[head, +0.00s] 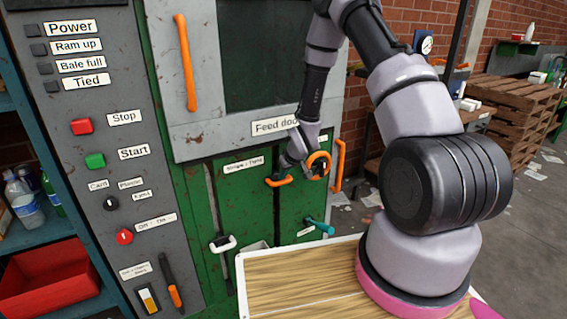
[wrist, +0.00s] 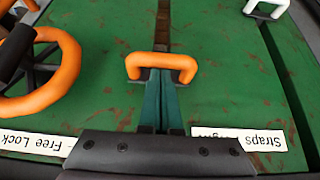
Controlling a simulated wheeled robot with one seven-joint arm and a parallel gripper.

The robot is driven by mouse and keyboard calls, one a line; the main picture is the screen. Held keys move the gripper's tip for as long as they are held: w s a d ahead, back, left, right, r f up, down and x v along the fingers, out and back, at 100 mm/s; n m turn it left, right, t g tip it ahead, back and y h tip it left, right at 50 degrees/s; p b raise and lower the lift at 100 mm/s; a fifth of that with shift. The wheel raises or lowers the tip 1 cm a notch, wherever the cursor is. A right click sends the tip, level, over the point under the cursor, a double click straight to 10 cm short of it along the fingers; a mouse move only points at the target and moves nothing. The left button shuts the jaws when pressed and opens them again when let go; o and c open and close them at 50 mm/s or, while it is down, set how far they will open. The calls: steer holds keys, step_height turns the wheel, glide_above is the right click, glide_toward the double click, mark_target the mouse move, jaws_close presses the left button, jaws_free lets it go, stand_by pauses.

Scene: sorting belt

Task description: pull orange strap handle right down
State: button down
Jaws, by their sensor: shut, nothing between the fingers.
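The orange strap handle (head: 279,182) is a small bar handle on the green door panel. In the wrist view the orange handle (wrist: 161,62) is at the middle, just beyond the tips of my gripper (wrist: 160,82). The two teal fingers are together and empty, with their tips right at the handle's bar; I cannot tell if they touch it. In the head view my gripper (head: 286,166) is above the handle, against the green panel.
An orange handwheel (head: 319,164) sits close to the right of the handle, by the "Free Lock" label (wrist: 50,146). A white handle (head: 222,243) is lower left, a teal lever (head: 319,227) lower right. A wood-topped table (head: 300,285) stands below.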

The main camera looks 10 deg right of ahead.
step_height(320, 180, down, 22)
steer(key=shift+s, duration=0.15)
steer(key=shift+r, duration=0.1)
